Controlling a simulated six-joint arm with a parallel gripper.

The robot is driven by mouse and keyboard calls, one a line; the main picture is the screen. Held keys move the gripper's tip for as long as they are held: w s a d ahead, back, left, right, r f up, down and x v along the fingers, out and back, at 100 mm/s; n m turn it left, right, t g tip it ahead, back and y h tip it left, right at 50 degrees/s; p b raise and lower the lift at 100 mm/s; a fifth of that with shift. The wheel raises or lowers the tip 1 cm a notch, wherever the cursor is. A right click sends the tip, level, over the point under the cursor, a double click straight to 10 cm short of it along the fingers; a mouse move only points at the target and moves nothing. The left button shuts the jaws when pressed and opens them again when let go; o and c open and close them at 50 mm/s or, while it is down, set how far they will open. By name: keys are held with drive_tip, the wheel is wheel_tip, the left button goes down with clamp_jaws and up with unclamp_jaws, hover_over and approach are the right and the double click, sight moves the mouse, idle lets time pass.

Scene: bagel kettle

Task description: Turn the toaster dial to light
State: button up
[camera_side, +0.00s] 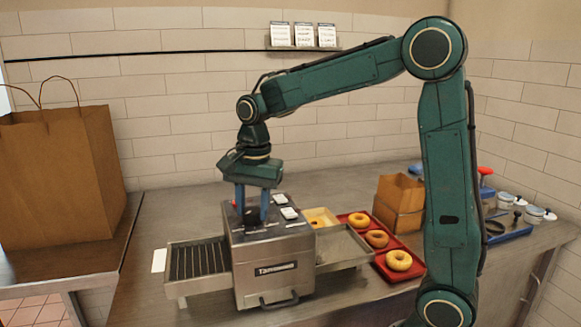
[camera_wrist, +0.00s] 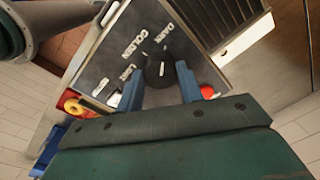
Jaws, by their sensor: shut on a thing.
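The steel toaster (camera_side: 272,262) stands on the counter, with a dial panel (camera_wrist: 98,62) on its top. The black dial (camera_wrist: 158,70) sits among the printed words DARK, GOLDEN and LIGHT. My gripper (camera_side: 252,212) points straight down over the toaster top. In the wrist view its two blue fingers (camera_wrist: 159,80) are on either side of the dial and shut on it. A pale mark shows on the dial, but I cannot tell surely which word it points to.
A red knob (camera_wrist: 207,91) is close beside one finger. White switches (camera_side: 289,213) are on the toaster top. A wire rack (camera_side: 200,260) extends left. A red tray (camera_side: 390,274) of bagels and a small paper bag (camera_side: 398,204) stand right. A large bag (camera_side: 65,170) is far left.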

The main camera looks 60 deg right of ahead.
sight(251, 209)
drive_tip(key=n, duration=1.1)
drive_tip(key=shift+w+n+g+y, duration=0.1)
drive_tip(key=shift+n+g+y, duration=0.2)
drive_tip(key=n, duration=1)
drive_tip(key=shift+w+r+g, duration=0.1)
drive_tip(key=shift+g, duration=0.2)
drive_tip(key=shift+n, duration=0.4)
drive_tip(key=o, duration=1)
drive_tip(key=shift+w+d+r, duration=0.1)
drive_tip(key=shift+r, duration=1.75)
drive_tip(key=shift+d+r, duration=0.1)
drive_tip(key=shift+r, duration=1.75)
